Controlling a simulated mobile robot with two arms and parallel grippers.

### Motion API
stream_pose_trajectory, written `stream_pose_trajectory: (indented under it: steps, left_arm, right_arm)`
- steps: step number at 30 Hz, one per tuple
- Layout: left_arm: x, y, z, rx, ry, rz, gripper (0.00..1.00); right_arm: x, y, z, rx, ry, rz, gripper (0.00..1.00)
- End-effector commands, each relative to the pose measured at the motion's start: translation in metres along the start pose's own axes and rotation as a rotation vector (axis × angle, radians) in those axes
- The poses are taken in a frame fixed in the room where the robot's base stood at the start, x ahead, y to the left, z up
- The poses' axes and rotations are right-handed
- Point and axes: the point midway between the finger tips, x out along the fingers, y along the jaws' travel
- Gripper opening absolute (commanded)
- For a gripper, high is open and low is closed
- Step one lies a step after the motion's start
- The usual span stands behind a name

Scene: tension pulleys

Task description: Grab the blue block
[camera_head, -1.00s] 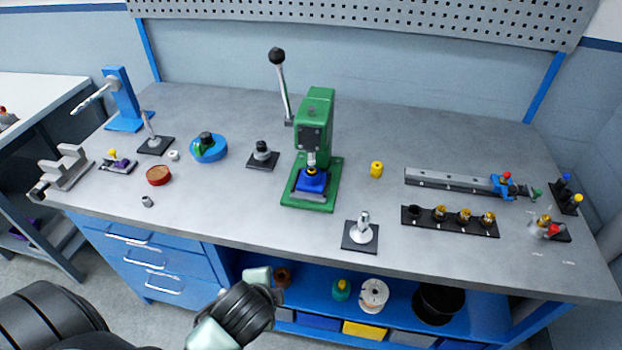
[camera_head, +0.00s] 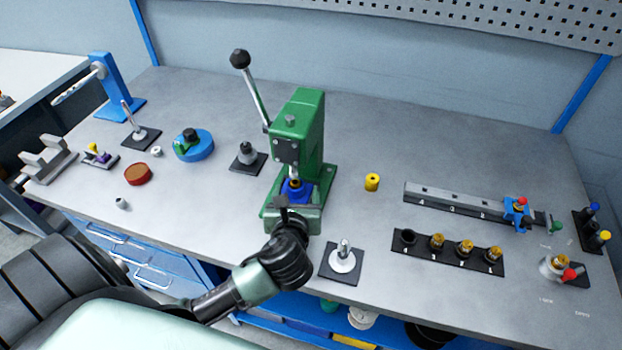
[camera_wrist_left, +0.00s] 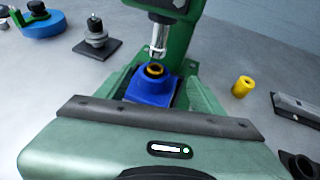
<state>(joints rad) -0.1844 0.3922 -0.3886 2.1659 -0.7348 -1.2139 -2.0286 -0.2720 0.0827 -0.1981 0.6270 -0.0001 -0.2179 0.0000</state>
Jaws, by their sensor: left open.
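The blue block (camera_head: 294,191) sits on the base of the green press (camera_head: 297,140), under its ram. In the left wrist view the blue block (camera_wrist_left: 151,88) shows a round brass-coloured ring with a dark hole on top. My left gripper (camera_head: 295,207) is just in front of the block, at the front of the press base, and partly hides it in the head view. It is open, and nothing shows in it. In the left wrist view my gripper's dark bar (camera_wrist_left: 158,118) lies across the picture just nearer than the block. My right gripper is not in view.
The press lever (camera_head: 250,90) rises at the left of the press. A metal post on a dark plate (camera_head: 343,262) stands close to the right of my left wrist. A yellow cylinder (camera_head: 372,182) and a dark rack (camera_head: 448,252) are further right. Bench between them is clear.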

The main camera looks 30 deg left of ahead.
Motion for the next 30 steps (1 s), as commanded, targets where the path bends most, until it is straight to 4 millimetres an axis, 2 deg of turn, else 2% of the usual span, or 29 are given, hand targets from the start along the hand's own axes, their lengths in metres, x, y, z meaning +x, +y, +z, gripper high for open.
stream_pose_trajectory:
  steps: [3,9,12,15,18,22,26,29,30]
  left_arm:
    - [0.011,0.001,0.001,0.007,-0.001,0.004,0.68]
    - [0.034,0.001,-0.001,0.004,0.001,0.003,0.68]
    - [0.049,0.002,-0.004,0.004,0.001,0.004,0.68]
    - [0.063,0.001,-0.005,0.003,0.0,0.002,0.68]
    - [0.073,0.001,-0.006,0.002,0.001,0.002,0.68]
    - [0.076,0.001,-0.007,0.002,0.001,0.001,0.68]
    - [0.076,0.001,-0.007,0.002,0.001,0.001,0.68]
    - [0.076,0.001,-0.007,0.002,0.001,0.001,0.43]
    - [0.076,0.001,-0.007,0.002,0.001,0.001,0.31]
  right_arm:
    - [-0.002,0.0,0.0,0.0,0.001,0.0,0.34]
    - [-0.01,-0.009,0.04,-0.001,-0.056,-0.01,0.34]
    - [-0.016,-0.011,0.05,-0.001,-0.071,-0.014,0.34]
    - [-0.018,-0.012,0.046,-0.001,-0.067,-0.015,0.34]
    - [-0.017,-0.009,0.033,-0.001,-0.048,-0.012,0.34]
    - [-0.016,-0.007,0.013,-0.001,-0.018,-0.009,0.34]
    - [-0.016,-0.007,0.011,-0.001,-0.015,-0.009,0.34]
    - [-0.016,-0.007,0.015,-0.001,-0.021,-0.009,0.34]
    - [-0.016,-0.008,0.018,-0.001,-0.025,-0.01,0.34]
